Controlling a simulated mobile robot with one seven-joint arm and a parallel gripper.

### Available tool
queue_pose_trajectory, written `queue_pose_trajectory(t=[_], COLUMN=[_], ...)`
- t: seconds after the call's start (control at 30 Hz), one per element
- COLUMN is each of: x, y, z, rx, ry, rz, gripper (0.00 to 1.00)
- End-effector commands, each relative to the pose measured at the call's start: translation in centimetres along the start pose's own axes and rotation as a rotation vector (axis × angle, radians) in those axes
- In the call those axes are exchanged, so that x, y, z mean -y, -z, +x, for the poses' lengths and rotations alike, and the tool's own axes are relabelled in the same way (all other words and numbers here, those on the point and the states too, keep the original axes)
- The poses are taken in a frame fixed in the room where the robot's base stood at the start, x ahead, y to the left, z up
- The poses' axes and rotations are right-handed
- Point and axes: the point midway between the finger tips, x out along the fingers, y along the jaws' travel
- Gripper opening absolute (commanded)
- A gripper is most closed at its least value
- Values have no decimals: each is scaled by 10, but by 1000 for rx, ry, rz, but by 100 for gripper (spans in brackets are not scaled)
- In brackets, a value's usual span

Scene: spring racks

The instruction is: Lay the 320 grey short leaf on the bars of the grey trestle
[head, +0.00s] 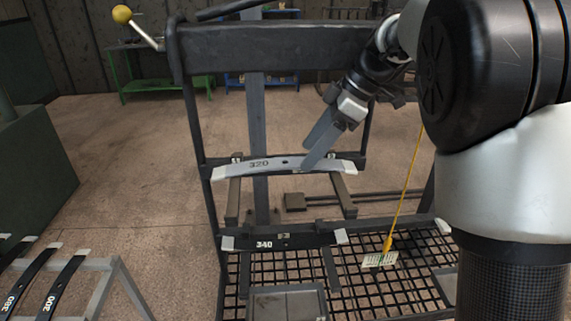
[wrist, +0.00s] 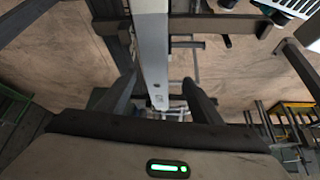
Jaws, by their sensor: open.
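The 320 leaf (head: 258,165) is grey with pale ends and lies across the upper level of the black rack in the head view. My gripper (head: 314,152) is over its right half, its fingers reaching down to the leaf. In the wrist view the leaf (wrist: 149,45) runs between the two open fingers of my gripper (wrist: 160,85); I cannot tell whether either finger touches it. The grey trestle (head: 103,283) stands at the lower left in the head view, partly cut off by the frame. Black leaves marked 380 (head: 17,282) and 200 (head: 59,287) lie on it.
A black 340 leaf (head: 283,241) lies on the rack (head: 270,48) below the 320 leaf. A yellow cord with a tag (head: 380,260) hangs at the right. A dark green cabinet (head: 35,170) stands behind the trestle. Bare floor lies between trestle and rack.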

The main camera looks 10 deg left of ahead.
Motion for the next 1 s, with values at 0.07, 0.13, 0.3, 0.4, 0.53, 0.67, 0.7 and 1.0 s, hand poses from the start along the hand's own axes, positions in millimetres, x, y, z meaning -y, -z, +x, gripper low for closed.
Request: queue_pose_trajectory(t=[0.07, 0.13, 0.3, 0.4, 0.53, 0.67, 0.7, 1.0], x=[0, 0, 1, 1, 0, 0, 0, 0], y=[4, 8, 31, 30, 30, 29, 29, 29], z=[2, 4, 17, 34, 45, 48, 47, 47], rx=[0, 0, 2, 0, -1, -2, -2, -2], ry=[0, 0, 3, 4, 0, -2, -2, -2], rz=[1, 1, -2, 4, 2, 3, 3, 3], gripper=[60, 60, 60, 60, 60, 60, 60, 24])
